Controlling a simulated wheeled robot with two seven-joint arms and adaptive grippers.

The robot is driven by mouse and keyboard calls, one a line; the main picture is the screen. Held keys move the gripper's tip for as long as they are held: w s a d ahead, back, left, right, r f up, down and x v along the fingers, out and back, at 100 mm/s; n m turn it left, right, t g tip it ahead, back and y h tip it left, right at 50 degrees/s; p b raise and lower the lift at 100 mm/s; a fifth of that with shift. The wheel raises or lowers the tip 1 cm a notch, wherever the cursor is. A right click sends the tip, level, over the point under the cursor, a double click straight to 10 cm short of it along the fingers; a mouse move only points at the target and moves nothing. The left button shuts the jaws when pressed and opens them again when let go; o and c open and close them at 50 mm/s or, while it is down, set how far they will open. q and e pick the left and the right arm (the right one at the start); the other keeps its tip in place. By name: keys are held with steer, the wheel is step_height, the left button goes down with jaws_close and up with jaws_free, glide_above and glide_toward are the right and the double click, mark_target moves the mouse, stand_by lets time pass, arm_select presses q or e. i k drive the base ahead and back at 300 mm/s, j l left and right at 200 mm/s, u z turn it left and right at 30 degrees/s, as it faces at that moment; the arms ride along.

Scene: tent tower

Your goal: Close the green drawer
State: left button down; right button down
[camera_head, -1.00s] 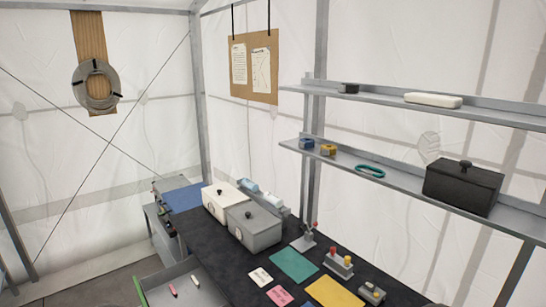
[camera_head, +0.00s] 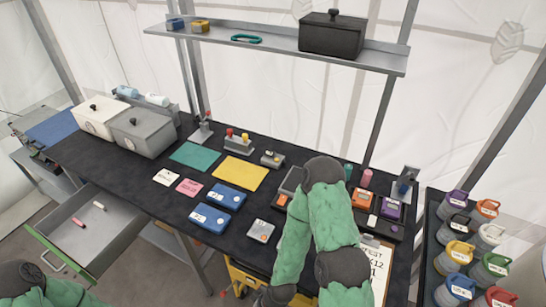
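The green drawer (camera_head: 38,242) is at the lower left, pulled out from under the black table. It is a grey tray with a green front panel and a pale handle (camera_head: 53,263). A pink-red stick (camera_head: 78,222) and a white stick (camera_head: 99,206) lie inside it. My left arm shows only as a dark joint and green sleeve at the lower left corner, near the drawer's front. My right arm is folded over the table, and its dark lower part runs out at the bottom edge. Neither gripper's fingers show.
A shelf (camera_head: 280,45) runs above. Several lidded bottles (camera_head: 455,255) stand in a rack at the right. A yellow item (camera_head: 245,275) is below the table.

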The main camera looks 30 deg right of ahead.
mark_target(105, 234)
steer(key=k+j+u, duration=0.2)
steer(key=j+u, duration=0.2)
steer(key=k+j+u, duration=0.15)
steer(key=j+u, duration=0.25)
steer(key=l, duration=0.1)
